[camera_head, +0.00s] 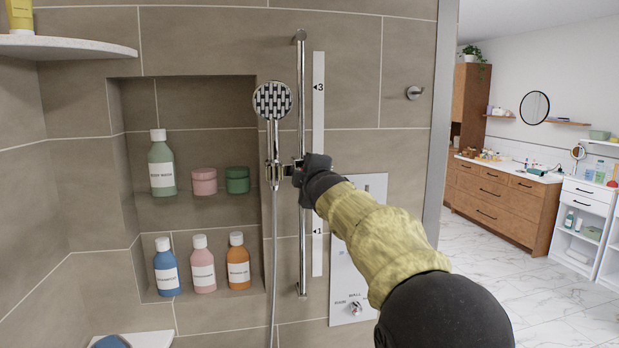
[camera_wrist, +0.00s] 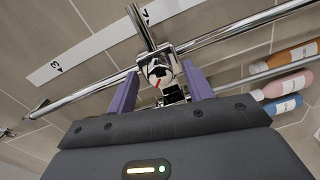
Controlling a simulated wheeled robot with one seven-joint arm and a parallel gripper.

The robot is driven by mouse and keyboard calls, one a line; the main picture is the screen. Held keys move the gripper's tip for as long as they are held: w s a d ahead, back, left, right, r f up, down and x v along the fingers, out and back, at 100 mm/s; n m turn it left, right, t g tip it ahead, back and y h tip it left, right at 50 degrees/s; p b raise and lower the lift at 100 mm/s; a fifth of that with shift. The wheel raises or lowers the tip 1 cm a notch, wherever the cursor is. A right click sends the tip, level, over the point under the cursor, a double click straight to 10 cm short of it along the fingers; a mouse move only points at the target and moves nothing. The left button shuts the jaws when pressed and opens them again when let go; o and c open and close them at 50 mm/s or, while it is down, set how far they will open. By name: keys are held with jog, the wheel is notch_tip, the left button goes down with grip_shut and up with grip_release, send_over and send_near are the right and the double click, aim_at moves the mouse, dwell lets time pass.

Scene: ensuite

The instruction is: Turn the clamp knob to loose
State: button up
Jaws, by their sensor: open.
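The clamp knob (camera_wrist: 158,72) is a chrome piece with a red mark, on the clamp of the chrome slide rail (camera_head: 301,90). In the wrist view it sits between the two purple fingers of my gripper (camera_wrist: 161,78), which is open around it; I cannot tell whether either finger touches it. In the head view my gripper (camera_head: 306,170) is at the clamp and hides most of it. The round hand shower (camera_head: 272,100) hangs upright in its holder just left of the rail, with its hose running down.
A white scale strip (camera_head: 318,120) runs beside the rail, with 3 and 1 showing. A wall niche at left holds several bottles and two jars (camera_head: 204,181). A control panel (camera_head: 345,290) with a knob is below my arm. A robe hook (camera_head: 414,92) is at right.

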jog(key=b+v, duration=0.8)
jog(key=v, duration=0.9)
jog(key=shift+s, duration=0.15)
jog(key=shift+d, duration=0.1)
